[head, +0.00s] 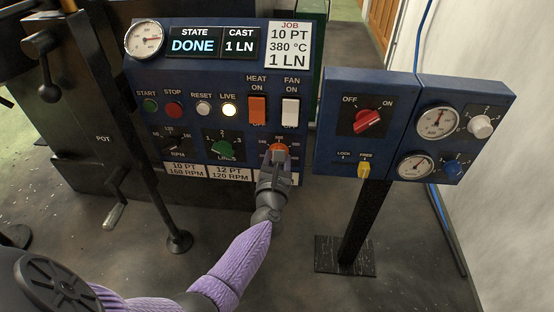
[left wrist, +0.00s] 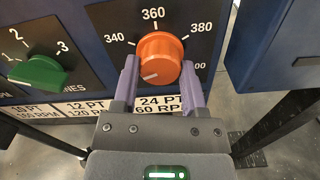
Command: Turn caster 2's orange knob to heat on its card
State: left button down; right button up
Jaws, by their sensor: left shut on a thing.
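The orange knob (head: 279,149) sits low on the blue control panel, partly hidden by my left gripper (head: 277,163) in the head view. In the left wrist view the orange knob (left wrist: 158,57) lies between my gripper's two purple fingers (left wrist: 159,80), which are shut on its sides. Its dial reads 340, 360 and 380, with a partly hidden number ending in 00 at right. The knob's white mark is at its lower left, below 340. The job card (head: 289,45) reads 10 PT, 380 °C, 1 LN. My right gripper is not in view.
A green lines knob (head: 222,148) is left of the orange knob. The orange heat switch (head: 257,110) and white fan switch (head: 290,112) are above. A second blue panel (head: 340,90) with a red switch and yellow lever (head: 364,170) stands close at right.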

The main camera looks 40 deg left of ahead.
pick_arm(q)
jog(key=shift+f+m+p, duration=0.1)
jog(key=shift+m+p, duration=2.05)
jog(key=shift+m, duration=14.55)
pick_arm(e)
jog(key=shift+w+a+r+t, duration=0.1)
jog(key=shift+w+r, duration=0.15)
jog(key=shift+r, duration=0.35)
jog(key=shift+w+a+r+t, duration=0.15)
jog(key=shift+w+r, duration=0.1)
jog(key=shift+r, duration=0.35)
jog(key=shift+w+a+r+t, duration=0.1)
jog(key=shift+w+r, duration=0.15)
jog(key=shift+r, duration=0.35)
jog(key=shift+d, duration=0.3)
pick_arm(q)
jog(key=shift+c, duration=0.7)
grip_release()
